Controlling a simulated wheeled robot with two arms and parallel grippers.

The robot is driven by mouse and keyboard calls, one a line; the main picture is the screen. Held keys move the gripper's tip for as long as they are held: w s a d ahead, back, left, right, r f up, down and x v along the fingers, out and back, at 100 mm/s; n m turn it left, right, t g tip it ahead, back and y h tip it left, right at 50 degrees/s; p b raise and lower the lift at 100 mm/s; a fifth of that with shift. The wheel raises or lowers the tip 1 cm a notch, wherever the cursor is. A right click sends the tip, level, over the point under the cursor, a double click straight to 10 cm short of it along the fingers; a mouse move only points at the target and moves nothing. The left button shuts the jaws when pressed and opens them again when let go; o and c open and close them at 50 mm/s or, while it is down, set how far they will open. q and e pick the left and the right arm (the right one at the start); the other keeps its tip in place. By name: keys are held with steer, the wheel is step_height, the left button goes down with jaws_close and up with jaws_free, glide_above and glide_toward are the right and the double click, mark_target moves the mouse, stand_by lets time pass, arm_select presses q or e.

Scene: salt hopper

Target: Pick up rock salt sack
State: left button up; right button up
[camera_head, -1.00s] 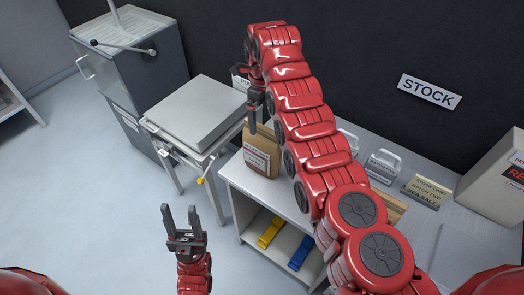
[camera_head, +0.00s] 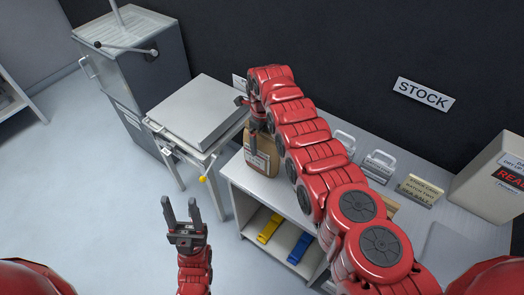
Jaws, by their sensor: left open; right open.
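A brown paper sack (camera_head: 268,150) with a pale label stands upright at the left end of the white bench; I cannot read its label. My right gripper (camera_head: 253,142) points down at the top of the sack, its fingers overlapping the sack's upper part in the picture. It is open; whether it touches the sack I cannot tell. My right arm hides part of the bench behind it. My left gripper (camera_head: 182,212) is open and empty, pointing up over the floor in front of the bench.
A grey hopper-like cabinet (camera_head: 150,80) and a flat-topped stand (camera_head: 198,110) are left of the bench. Metal scoop-like items (camera_head: 380,163), a stock card (camera_head: 420,190) and a pale box (camera_head: 490,180) are at right. Yellow (camera_head: 269,228) and blue (camera_head: 300,248) items lie below.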

jaws_close()
stand_by(0.4)
steer(key=shift+r, duration=0.2)
